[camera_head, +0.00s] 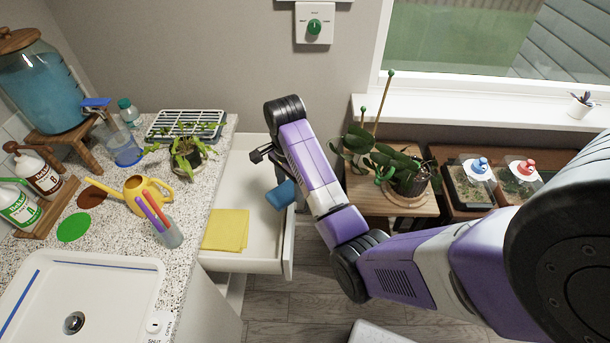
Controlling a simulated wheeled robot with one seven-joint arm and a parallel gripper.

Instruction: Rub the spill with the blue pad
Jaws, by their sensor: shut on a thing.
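The blue pad (281,195) is held by my gripper (277,178), which is shut on it. The pad hangs over the right part of an open white drawer (240,165). Two flat patches lie on the speckled counter (115,235) at the left: a reddish-brown one (91,197) and a bright green one (73,227). The brown patch looks like a spill; I cannot tell whether the green one is a spill or a flat disc. My gripper is well to the right of both patches. The pad's far side is hidden.
A yellow cloth (226,229) lies in the drawer. A wooden rack with bottles (45,178) stands left. The sink (80,285) is in front.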

